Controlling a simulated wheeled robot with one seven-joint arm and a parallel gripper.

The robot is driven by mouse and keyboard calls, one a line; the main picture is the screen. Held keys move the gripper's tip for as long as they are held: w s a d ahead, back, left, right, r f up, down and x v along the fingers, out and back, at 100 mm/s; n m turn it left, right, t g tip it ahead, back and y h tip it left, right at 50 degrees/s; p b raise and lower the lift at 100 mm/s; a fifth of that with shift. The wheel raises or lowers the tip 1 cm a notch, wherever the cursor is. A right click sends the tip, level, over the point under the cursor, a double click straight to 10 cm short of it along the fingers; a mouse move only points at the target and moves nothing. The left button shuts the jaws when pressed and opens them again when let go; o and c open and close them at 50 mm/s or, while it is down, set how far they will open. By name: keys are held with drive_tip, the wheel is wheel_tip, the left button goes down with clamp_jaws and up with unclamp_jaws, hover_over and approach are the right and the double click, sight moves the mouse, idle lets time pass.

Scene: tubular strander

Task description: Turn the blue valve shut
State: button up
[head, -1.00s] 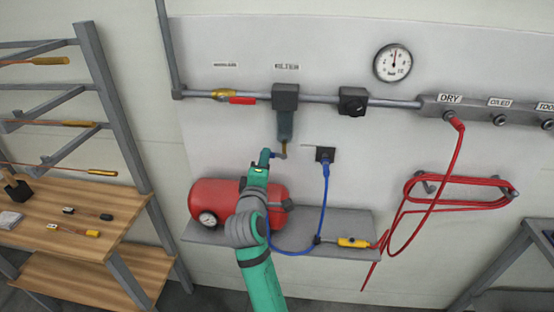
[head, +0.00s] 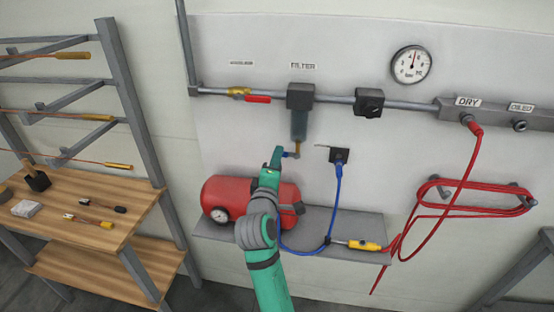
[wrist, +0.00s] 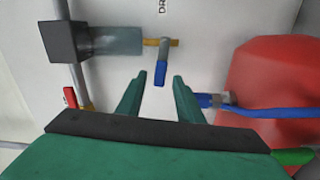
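The blue valve has a small blue lever (wrist: 161,72) on a brass drain stem (wrist: 168,42) below the filter bowl. The lever also shows in the head view (head: 287,155), pointing left from the stem. In the wrist view it lies crosswise to the stem. My gripper (wrist: 160,76) is open, one finger to each side of the lever's end in the picture. I cannot tell whether the fingertips reach its depth; no contact shows. In the head view, my gripper (head: 277,153) is just left of the lever and partly hides it.
The grey filter bowl (head: 299,125) hangs from the pipe above. A red tank (head: 225,193) sits on the shelf (head: 350,225) below. A blue hose (head: 337,190) hangs close by on the right. A red-handled valve (head: 257,99) is higher up on the pipe.

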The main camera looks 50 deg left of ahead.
drive_tip(key=v, duration=1)
